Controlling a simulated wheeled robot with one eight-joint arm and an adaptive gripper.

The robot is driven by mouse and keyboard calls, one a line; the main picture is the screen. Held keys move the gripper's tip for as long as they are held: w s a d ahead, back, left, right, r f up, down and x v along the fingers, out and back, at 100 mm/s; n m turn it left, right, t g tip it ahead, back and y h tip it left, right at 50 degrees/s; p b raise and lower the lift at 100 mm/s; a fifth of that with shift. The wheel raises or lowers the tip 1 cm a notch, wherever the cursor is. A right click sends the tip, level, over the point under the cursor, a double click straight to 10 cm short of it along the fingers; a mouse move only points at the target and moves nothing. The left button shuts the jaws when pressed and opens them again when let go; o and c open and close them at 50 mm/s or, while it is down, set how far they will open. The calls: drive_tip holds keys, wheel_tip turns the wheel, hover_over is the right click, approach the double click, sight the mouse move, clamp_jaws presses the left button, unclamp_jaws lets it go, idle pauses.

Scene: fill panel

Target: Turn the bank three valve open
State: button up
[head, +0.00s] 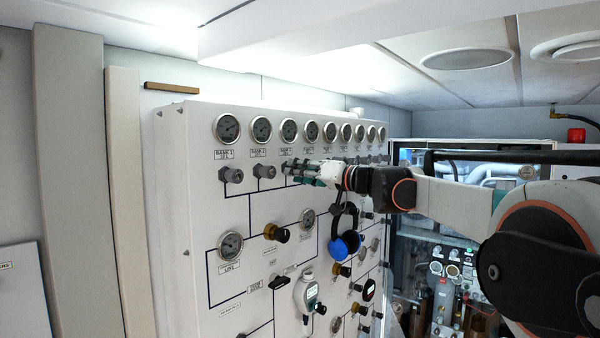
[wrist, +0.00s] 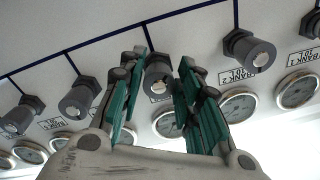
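The bank three valve (wrist: 158,77) is a dark grey knob on the white panel (head: 190,200), third from the bank 1 end of the top row. In the wrist view it sits between my gripper's (wrist: 163,62) two teal fingers, one on each side, with a gap at the right finger. Contact at the left finger is unclear. The fingers are spread.
The bank 2 valve (wrist: 250,52) is close beside my gripper, with the bank 1 valve (head: 232,175) beyond it. More valves (wrist: 80,97) stand on the other side. Blue headphones (head: 346,243) hang below my wrist. A handheld meter (head: 306,292) is lower on the panel.

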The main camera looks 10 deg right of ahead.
drive_tip(key=shift+o, duration=0.6)
drive_tip(key=shift+s+d+r, duration=0.1)
drive_tip(key=v, duration=1.1)
drive_tip(key=shift+s+d, duration=0.25)
drive_tip(key=shift+s, duration=0.05)
